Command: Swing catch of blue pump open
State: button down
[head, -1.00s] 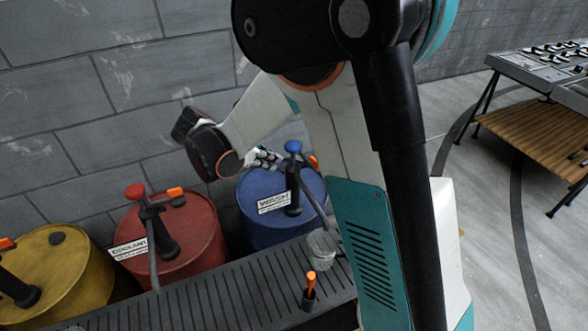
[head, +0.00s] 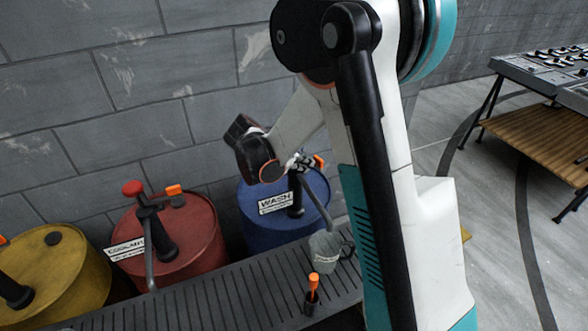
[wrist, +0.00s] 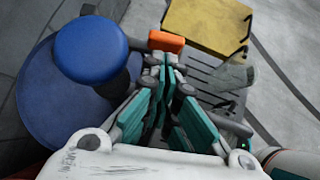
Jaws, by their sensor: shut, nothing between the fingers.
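The blue pump stands on the blue WASH drum (head: 262,234). Its black body (head: 297,197) and grey spout (head: 318,205) show in the head view, where my gripper hides its blue knob. In the wrist view the round blue knob (wrist: 92,50) is large at upper left. The orange catch (wrist: 166,41) lies right of the knob, just beyond my fingertips. It also shows in the head view (head: 319,162), right of my gripper (head: 300,164). My gripper (wrist: 165,66) is shut and empty, its tips close to the catch. I cannot tell whether they touch.
A clear jug (head: 325,251) stands on the slatted grey bench (head: 225,298) below the spout. A red COOLANT drum (head: 190,240) and a yellow drum (head: 65,270) stand left. A small orange-topped handle (head: 313,284) rises in front. The block wall is behind.

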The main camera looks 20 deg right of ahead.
jog(key=shift+w+d, duration=0.1)
jog(key=shift+d, duration=0.25)
jog(key=shift+d, duration=0.75)
jog(key=shift+a, duration=0.1)
